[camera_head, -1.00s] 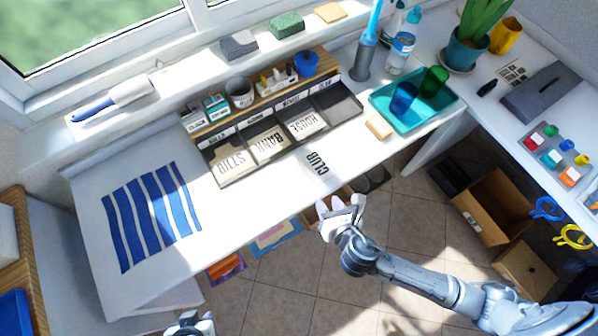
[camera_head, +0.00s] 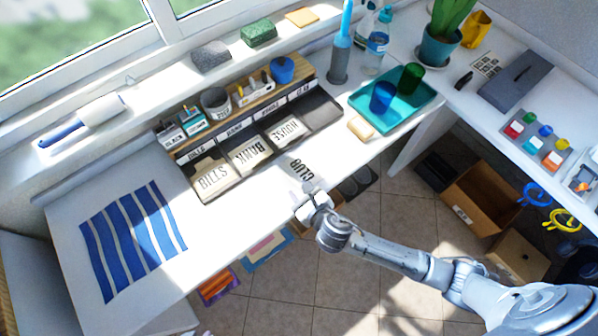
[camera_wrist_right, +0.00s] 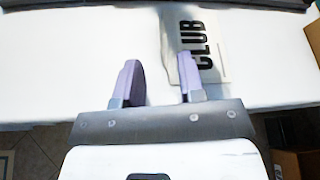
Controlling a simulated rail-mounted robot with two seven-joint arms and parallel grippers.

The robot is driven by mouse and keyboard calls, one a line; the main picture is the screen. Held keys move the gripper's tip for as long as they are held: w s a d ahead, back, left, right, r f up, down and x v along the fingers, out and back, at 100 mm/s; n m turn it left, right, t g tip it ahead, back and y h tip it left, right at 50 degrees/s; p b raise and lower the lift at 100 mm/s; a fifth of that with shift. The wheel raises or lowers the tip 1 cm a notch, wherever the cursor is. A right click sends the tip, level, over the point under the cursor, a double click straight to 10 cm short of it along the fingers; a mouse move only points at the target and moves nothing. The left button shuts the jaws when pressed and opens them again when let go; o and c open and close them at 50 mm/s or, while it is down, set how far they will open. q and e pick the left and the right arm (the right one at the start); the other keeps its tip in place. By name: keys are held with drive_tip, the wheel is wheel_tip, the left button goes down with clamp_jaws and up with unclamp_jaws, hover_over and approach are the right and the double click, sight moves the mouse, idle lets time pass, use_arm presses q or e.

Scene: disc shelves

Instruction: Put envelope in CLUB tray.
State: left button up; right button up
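The pale envelope marked CLUB (camera_head: 303,166) lies flat on the white desk near its front edge, in front of the tray row. The CLUB tray (camera_head: 318,108) is the dark, empty compartment at the right end of that row. My right gripper (camera_head: 306,194) is at the desk's front edge, at the envelope's near end. In the right wrist view the gripper (camera_wrist_right: 160,82) is open with nothing between its fingers. The envelope (camera_wrist_right: 220,62) shows beyond and behind the right finger there; contact cannot be told. My left gripper is not clearly in view.
A blue striped cloth (camera_head: 132,240) lies left. The desk between is clear.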

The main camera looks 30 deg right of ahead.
sight(291, 180)
drive_tip(key=shift+r+b+x, duration=0.1)
drive_tip(key=shift+b+x, duration=0.5)
drive_tip(key=shift+x, duration=0.85)
drive_tip(key=shift+r+b+x, duration=0.15)
drive_tip(key=shift+b+x, duration=0.4)
drive_tip(key=shift+x, duration=0.95)
clamp_jaws()
